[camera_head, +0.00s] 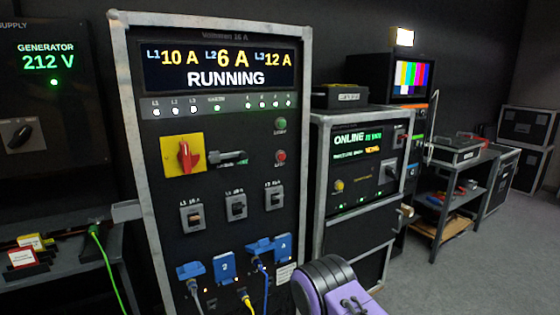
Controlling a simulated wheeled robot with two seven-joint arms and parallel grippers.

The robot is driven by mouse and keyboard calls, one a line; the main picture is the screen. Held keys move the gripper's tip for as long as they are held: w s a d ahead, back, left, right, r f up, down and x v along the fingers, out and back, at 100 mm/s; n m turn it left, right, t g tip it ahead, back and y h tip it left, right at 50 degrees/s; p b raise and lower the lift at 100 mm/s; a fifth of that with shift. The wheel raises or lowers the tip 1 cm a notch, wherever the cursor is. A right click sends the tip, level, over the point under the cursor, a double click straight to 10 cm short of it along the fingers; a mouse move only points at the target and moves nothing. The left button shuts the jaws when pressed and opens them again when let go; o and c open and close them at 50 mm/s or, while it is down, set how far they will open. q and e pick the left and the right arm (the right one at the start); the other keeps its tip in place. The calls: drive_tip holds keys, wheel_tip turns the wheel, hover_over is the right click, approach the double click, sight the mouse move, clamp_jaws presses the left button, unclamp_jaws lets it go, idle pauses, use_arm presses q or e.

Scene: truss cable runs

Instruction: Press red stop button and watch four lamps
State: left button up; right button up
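A tall distribution cabinet stands left of centre. Its display (220,68) reads RUNNING, with L1 10 A, L2 6 A and L3 12 A. A small red button (281,157) sits on the right of its panel, below a green button (281,123). A group of four small lamps (269,104) under the display's right half looks lit. Further left are a green-lit lamp (217,107) and three whitish lamps (175,110). A purple and black part of my arm shows at the bottom, right of centre. No gripper fingers show.
A yellow plate with a red rotary switch (184,154) and several breakers (236,207) are on the cabinet. Blue sockets (224,268) with plugged cables jut out below. A second cabinet (363,170) reading ONLINE stands right. Floor is open at far right.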

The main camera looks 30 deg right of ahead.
drive_tip(key=shift+c, duration=0.3)
clamp_jaws()
idle(1.6)
